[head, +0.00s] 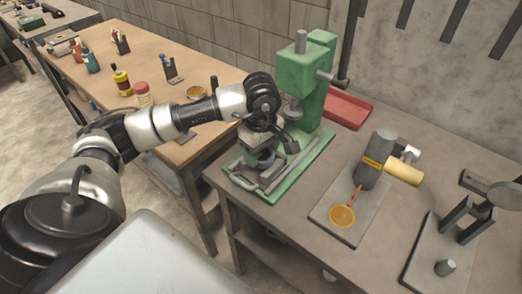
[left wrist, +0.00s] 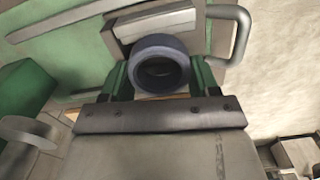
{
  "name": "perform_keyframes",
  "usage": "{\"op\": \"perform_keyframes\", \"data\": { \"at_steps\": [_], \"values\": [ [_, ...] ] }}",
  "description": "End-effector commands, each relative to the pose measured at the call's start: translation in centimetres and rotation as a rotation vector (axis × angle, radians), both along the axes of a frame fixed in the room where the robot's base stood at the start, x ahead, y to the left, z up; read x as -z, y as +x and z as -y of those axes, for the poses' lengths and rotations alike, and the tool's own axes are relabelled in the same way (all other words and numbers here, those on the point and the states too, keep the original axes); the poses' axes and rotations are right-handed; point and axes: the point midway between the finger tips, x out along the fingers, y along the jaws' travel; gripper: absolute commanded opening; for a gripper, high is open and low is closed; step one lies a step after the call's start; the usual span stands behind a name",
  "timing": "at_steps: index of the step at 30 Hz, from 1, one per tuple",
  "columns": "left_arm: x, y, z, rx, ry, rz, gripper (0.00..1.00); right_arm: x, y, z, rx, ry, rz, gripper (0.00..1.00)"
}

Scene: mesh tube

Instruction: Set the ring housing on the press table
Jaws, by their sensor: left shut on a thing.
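The ring housing (left wrist: 160,47) is a dark blue-grey ring with a round bore. In the left wrist view it sits between the two green-sided fingers of my left gripper (left wrist: 161,78), which is shut on it. In the head view the ring (head: 266,158) shows only partly under my left gripper (head: 262,150), in front of the column of the green press (head: 314,80). It is over the press's green base (head: 310,157). A grey block (left wrist: 155,23) is just beyond the ring in the wrist view. I cannot tell whether the ring touches a surface. My right gripper is not in view.
A wooden bench (head: 190,70) is at left.

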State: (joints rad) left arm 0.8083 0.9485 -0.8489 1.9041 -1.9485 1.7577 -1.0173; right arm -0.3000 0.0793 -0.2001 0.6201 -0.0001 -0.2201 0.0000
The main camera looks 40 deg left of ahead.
Motion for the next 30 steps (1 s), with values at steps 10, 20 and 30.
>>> {"op": "perform_keyframes", "data": {
  "at_steps": [10,20,30],
  "values": [
    [0.04,-0.05,0.03,0.001,0.0,-0.002,0.28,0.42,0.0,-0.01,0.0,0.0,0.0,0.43],
    [0.02,-0.04,0.02,0.001,-0.001,-0.002,0.88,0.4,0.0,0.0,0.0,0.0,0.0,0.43],
    [0.0,-0.01,0.01,0.0,0.0,0.0,0.91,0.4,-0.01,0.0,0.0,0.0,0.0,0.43]
  ]
}}
